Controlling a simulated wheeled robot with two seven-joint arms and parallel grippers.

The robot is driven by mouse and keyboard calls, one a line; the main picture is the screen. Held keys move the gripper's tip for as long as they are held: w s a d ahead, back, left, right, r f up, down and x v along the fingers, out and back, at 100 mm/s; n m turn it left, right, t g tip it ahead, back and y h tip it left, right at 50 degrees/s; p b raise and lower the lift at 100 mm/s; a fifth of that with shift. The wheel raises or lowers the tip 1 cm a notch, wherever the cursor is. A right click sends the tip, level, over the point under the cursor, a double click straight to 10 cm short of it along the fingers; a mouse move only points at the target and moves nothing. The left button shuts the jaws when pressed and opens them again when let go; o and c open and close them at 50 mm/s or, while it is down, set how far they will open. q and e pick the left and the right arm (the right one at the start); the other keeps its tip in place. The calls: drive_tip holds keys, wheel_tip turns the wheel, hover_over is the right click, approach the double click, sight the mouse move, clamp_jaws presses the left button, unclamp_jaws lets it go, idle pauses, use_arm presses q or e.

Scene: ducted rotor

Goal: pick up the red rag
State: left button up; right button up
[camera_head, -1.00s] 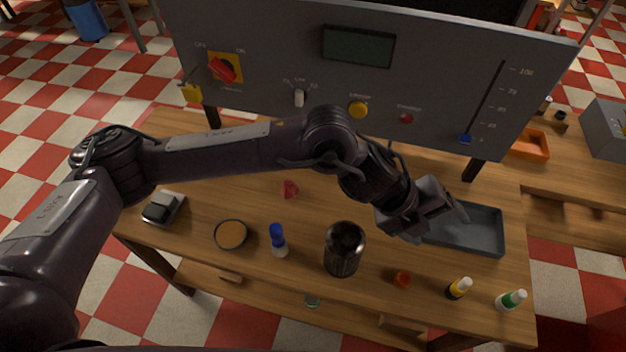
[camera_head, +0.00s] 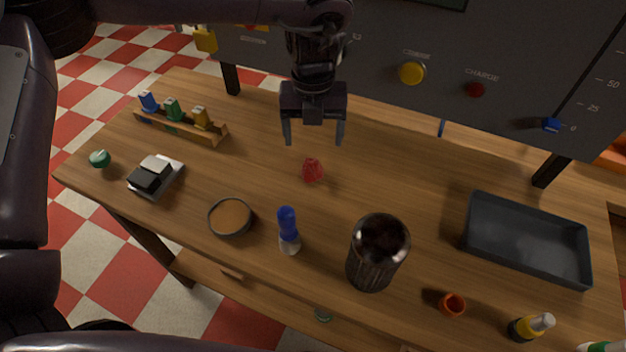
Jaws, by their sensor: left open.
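The red rag (camera_head: 312,170) is a small crumpled red piece lying on the wooden table, near the middle. My left gripper (camera_head: 313,138) hangs above and just behind it, pointing down. Its two fingers are apart, with nothing between them. The gripper appears apart from the rag, and the rag is fully in view. My right gripper is not in view.
A blue-topped bottle (camera_head: 288,232), a round tan-filled dish (camera_head: 230,216) and a dark cylinder (camera_head: 377,252) stand in front of the rag. A grey tray (camera_head: 468,238) lies at right. A wooden rack (camera_head: 218,136) stands back left. The control panel (camera_head: 440,85) rises behind.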

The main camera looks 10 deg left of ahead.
sight(312, 160)
use_arm(q)
drive_tip(key=shift+w+a+f, duration=0.1)
drive_tip(key=shift+a+f, duration=0.05)
drive_tip(key=shift+f, duration=0.45)
wheel_tip(312, 160, down, 7)
drive_tip(key=shift+r+p, duration=0.1)
drive_tip(key=shift+p, duration=0.75)
drive_tip(key=c, duration=1)
drive_tip(key=shift+c, duration=0.2)
drive_tip(key=shift+r, duration=0.1)
wheel_tip(312, 160, up, 20)
drive_tip(key=shift+b, duration=0.3)
